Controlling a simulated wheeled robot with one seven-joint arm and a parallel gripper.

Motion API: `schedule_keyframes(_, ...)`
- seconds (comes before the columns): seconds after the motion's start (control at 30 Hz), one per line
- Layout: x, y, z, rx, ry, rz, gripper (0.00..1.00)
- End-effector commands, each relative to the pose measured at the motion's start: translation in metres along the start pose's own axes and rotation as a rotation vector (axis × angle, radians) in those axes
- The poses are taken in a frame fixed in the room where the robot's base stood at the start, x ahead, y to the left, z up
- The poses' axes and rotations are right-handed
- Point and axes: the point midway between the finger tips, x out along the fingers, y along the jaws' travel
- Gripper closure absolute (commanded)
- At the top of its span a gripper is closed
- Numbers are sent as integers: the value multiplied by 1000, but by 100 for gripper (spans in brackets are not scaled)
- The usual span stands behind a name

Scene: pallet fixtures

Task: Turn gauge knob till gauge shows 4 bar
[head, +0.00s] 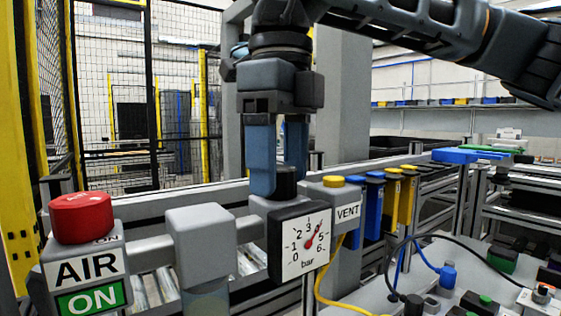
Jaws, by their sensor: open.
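The pressure gauge (290,258) is a square white dial in a black frame, marked in bar from 0 to 6. Its red needle (313,236) points up and right, between the 3 and the 5; the 4 is not clearly readable. The black gauge knob (286,184) stands on a grey block above and behind the dial. My gripper (281,182) points straight down over it, its two blue fingers open on either side of the knob. The left finger hides part of the knob, and I cannot tell whether the fingers touch it.
A red button (81,217) tops the AIR box with a green ON label at the left. A grey block (202,245) stands left of the gauge. A yellow-topped VENT box (345,213) sits close at the right, with blue and yellow parts and hoses beyond.

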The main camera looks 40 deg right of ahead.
Motion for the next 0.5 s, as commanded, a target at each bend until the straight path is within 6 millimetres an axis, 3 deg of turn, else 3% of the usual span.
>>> schedule_keyframes(0.17,-8,0,0,1,-1,-2,33)
schedule_keyframes(0.5,-60,0,0,1,-2,-1,33)
